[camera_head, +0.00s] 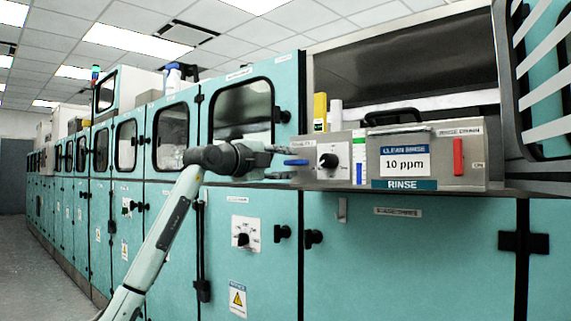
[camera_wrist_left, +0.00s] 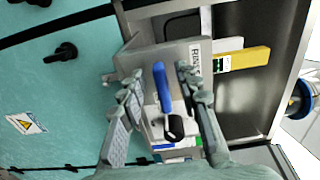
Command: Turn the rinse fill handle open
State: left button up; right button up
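The blue rinse fill handle (camera_head: 296,162) lies horizontal at the left end of the grey rinse module (camera_head: 440,182). In the left wrist view the blue handle (camera_wrist_left: 162,88) stands lengthwise between the two fingers. My left gripper (camera_head: 286,162) is open, with one finger above the handle and one below it in the head view. In the left wrist view my left gripper (camera_wrist_left: 160,76) shows gaps between the handle and both fingers; firm contact is not visible. My right gripper is in neither view.
A black knob (camera_head: 328,160) sits just right of the handle. A red lever (camera_head: 458,157) is on the module's right side. Yellow (camera_head: 320,112) and white (camera_head: 335,114) containers stand behind. A teal cabinet door (camera_head: 410,255) is below; a slatted panel (camera_head: 545,70) is at right.

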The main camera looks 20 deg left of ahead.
pick_arm(q)
jog(key=shift+s, duration=0.1)
jog(key=v, duration=1.1)
jog(key=shift+s+a, duration=0.15)
jog(key=shift+s, duration=0.25)
